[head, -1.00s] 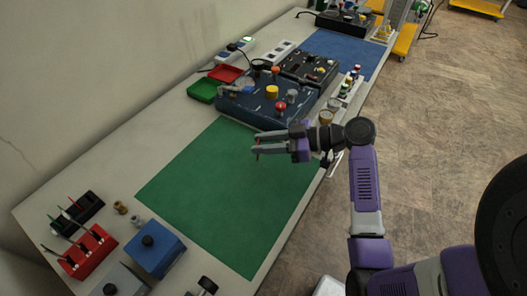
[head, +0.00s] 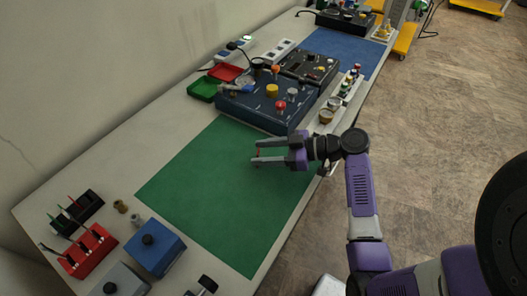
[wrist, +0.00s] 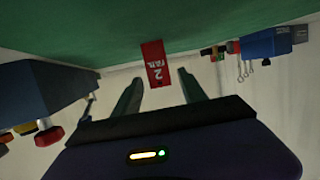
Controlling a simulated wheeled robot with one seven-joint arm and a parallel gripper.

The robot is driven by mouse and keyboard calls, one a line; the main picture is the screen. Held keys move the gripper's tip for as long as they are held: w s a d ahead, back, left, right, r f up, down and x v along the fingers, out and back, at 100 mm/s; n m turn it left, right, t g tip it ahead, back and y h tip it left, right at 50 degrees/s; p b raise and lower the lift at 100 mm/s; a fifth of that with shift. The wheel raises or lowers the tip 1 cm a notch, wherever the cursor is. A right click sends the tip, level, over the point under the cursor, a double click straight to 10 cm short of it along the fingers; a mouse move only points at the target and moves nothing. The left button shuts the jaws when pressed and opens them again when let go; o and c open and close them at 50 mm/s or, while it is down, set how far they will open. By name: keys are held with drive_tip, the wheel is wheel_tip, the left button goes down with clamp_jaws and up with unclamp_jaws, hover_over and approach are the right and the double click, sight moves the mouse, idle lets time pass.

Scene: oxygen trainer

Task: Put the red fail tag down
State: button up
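The red fail tag (wrist: 155,63) shows in the wrist view, with "2 FAIL" in white. It is between the tips of my gripper (wrist: 160,82), with a visible gap to the finger on each side. In the head view my gripper (head: 256,152) has its two fingers spread apart, over the right part of the green mat (head: 190,180). Only a small bit of red shows between the fingers there. I cannot tell whether the tag touches the mat.
A dark blue panel (head: 240,107) with knobs stands behind the mat. Red (head: 225,72) and green (head: 202,88) trays are at its left. A blue box (head: 155,250) and a red holder (head: 88,250) stand at the front left. Most of the mat is clear.

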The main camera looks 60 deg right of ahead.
drive_tip(key=shift+r, duration=0.25)
drive_tip(key=shift+s+d, duration=0.25)
drive_tip(key=shift+s, duration=0.1)
drive_tip(key=b+v, duration=0.1)
drive_tip(key=v, duration=1)
drive_tip(key=shift+b, duration=0.35)
drive_tip(key=shift+s+a, duration=0.1)
drive_tip(key=shift+s, duration=0.05)
